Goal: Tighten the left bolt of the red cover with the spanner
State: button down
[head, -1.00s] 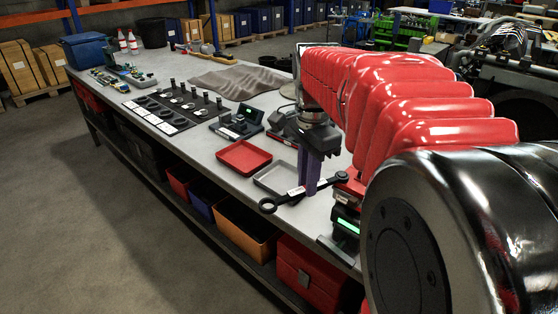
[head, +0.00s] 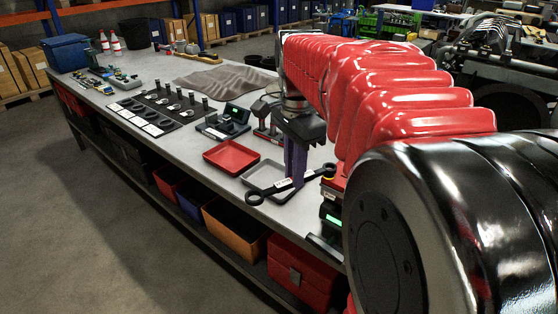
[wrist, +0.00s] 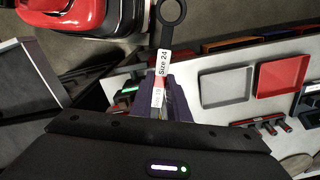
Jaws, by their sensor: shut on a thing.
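My gripper (head: 294,178) is shut on a dark spanner (head: 272,191), which it holds about level, seemingly above the near edge of the bench. The spanner's ring end points left in the head view, and its other end sticks out to the right of the fingers. In the wrist view the purple fingers (wrist: 168,92) grip the spanner (wrist: 171,12) near its label, which reads "Size 24"; the ring end points away at the top. I cannot make out the red cover or its left bolt in either view.
The bench (head: 178,148) carries a red tray (head: 231,157), a grey tray (head: 265,178), a black rack with several parts (head: 155,112) and a grey cloth (head: 225,82). Machinery (head: 497,50) stands at the far right, partly behind my arm. Open floor (head: 90,220) lies left of the bench.

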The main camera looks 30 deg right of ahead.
jog(key=shift+s+n, duration=1.05)
jog(key=shift+n, duration=0.15)
jog(key=shift+s+d, duration=0.1)
jog(key=shift+s+d+n, duration=0.15)
jog(key=shift+s+n, duration=0.35)
jog(key=shift+n, duration=0.15)
jog(key=shift+s+d+n, duration=0.15)
jog(key=shift+s+n, duration=0.35)
jog(key=shift+n, duration=0.15)
jog(key=s+d+n, duration=0.1)
jog(key=s+n, duration=0.1)
jog(key=shift+d+n, duration=0.1)
jog(key=shift+n, duration=0.2)
